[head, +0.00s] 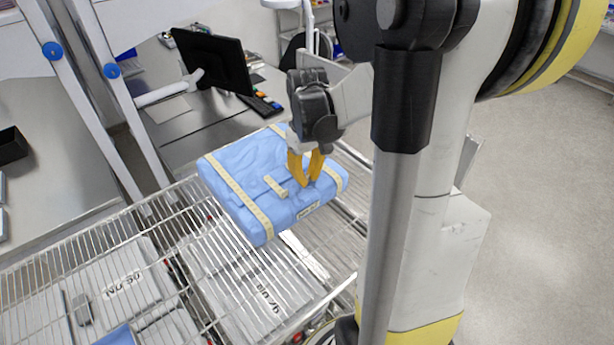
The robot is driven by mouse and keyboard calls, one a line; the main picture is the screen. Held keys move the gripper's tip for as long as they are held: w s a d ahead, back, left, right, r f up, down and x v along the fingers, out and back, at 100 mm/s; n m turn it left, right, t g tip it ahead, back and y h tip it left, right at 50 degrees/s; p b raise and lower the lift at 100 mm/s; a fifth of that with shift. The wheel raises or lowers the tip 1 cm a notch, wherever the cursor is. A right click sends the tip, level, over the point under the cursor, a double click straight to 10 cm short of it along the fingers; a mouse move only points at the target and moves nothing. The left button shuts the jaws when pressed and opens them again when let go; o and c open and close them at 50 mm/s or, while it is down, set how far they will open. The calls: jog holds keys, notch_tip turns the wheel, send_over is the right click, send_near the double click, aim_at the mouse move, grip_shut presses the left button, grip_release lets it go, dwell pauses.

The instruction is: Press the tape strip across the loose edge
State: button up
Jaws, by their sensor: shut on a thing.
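A blue wrapped package (235,180) lies on the wire rack in the head view. Two long cream tape bands run across it, one near its left side (240,200) and one near its right side. A short cream tape strip (275,186) lies on the creased wrap between them, just left of my fingertips. My gripper (308,183) points down with its orange fingers at the top of the package, close together on the wrap. What is pinched between the tips is small and partly hidden, and it looks like a fold of the blue wrap. The loose edge is hard to make out.
The wire rack (75,262) has an open grid top, with grey labelled packs (262,290) beneath it. A monitor (212,62) and keyboard stand on the steel counter behind. Slanted white posts rise at the left. Open floor lies to the right.

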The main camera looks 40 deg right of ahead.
jog(key=shift+f+b, duration=0.3)
dwell(0.5)
dwell(0.7)
jog(key=o, duration=0.8)
jog(key=shift+c, duration=0.2)
notch_tip(320, 180, up, 12)
